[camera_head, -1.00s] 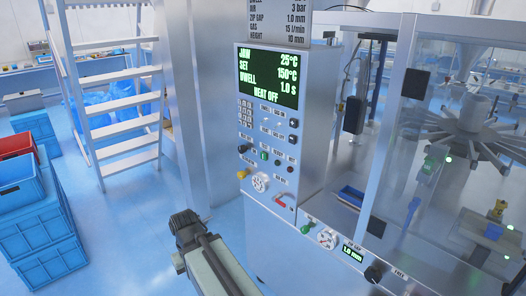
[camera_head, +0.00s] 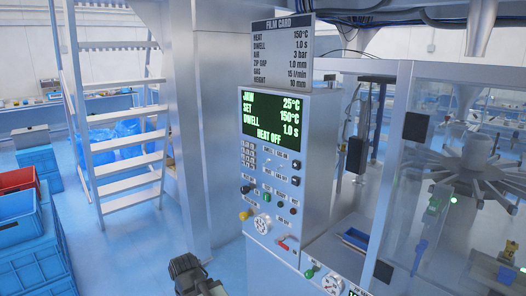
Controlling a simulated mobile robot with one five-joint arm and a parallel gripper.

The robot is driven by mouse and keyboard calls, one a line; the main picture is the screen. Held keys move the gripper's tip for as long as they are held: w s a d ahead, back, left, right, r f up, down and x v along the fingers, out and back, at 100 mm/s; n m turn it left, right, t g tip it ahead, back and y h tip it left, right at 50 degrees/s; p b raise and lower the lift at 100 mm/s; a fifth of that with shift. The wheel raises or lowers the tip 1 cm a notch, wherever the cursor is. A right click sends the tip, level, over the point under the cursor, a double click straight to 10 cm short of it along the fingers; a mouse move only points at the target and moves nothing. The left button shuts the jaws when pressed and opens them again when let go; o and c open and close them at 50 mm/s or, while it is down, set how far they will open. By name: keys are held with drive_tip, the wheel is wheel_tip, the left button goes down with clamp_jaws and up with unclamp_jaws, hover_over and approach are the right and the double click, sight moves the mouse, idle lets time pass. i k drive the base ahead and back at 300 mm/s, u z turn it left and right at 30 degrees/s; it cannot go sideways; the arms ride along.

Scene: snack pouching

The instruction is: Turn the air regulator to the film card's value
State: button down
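The film card (camera_head: 282,57) is a grey plate on top of the control cabinet, and its AIR line reads 3 bar. A yellow knob (camera_head: 244,215) sits low on the panel, left of a round white gauge (camera_head: 262,224); I cannot read the gauge needle or the knob's label. A green knob (camera_head: 311,271) and a second round gauge (camera_head: 332,284) are lower, on the machine's front ledge. My gripper (camera_head: 186,268) is at the bottom edge, below and left of the panel and apart from it. Its fingers are not clear.
The panel screen (camera_head: 269,117) shows JAW 25°C, SET 150°C, DWELL 1.0 s, HEAT OFF. A red handle (camera_head: 283,243) sticks out below the gauge. Blue crates (camera_head: 36,250) and a white ladder (camera_head: 115,130) stand left. Glass guards enclose the machine at right.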

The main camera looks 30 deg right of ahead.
sight(244, 215)
drive_tip(key=u, duration=2.8)
drive_tip(key=k, duration=0.65)
drive_tip(key=z, duration=1.45)
drive_tip(key=i, duration=1)
